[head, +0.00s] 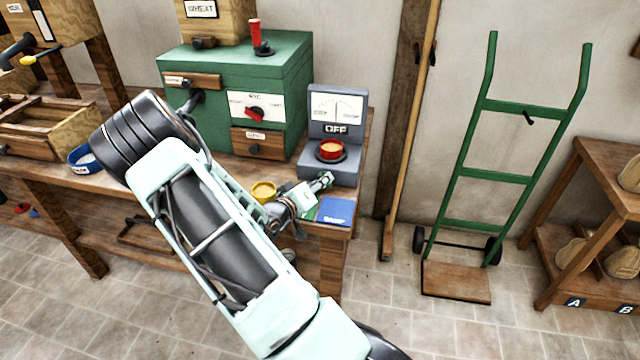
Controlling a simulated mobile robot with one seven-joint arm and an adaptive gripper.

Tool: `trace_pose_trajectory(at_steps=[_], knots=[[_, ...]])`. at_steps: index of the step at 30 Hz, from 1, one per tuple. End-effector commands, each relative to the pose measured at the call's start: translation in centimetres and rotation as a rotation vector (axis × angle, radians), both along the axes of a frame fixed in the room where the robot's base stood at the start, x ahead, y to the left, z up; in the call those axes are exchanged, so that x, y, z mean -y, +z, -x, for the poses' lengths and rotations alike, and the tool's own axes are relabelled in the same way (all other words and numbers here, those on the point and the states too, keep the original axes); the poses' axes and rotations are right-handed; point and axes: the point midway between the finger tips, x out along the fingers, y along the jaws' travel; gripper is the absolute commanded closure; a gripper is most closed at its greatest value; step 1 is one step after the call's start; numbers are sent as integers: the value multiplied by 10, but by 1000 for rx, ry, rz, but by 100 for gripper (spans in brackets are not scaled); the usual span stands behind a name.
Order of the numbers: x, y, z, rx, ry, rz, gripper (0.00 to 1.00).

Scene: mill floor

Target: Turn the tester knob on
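The tester (341,172) is a grey unit at the right end of the workbench, with a dial panel and a sign reading OFF. A round red piece (331,150) with an orange top sits on a dark ring on its base; I cannot tell whether this is the knob or a cup. No other knob shows clearly on the tester. My gripper (324,181) is low in front of the tester's left front corner, and hides part of it. Its fingers are too small to tell open from shut, and contact with the tester is unclear.
A yellow cup (263,190) and a blue booklet (336,211) lie near my gripper on the bench. A green machine (222,118) with a red-pointer selector stands left of the tester. A green hand truck (497,174) leans against the wall at right.

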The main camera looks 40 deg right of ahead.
Motion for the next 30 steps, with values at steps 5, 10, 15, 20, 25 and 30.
trace_pose_trajectory(at_steps=[5, 10, 15, 20, 25, 30], knots=[[2, -1, -1, 0, 1, -1, 72], [2, -1, -1, 0, 1, -1, 78], [2, -1, -1, 0, 1, -1, 97], [1, 0, -1, 0, 1, -1, 100], [2, -1, 0, 25, -1, -20, 100], [4, -1, 1, 125, -2, -105, 100]])
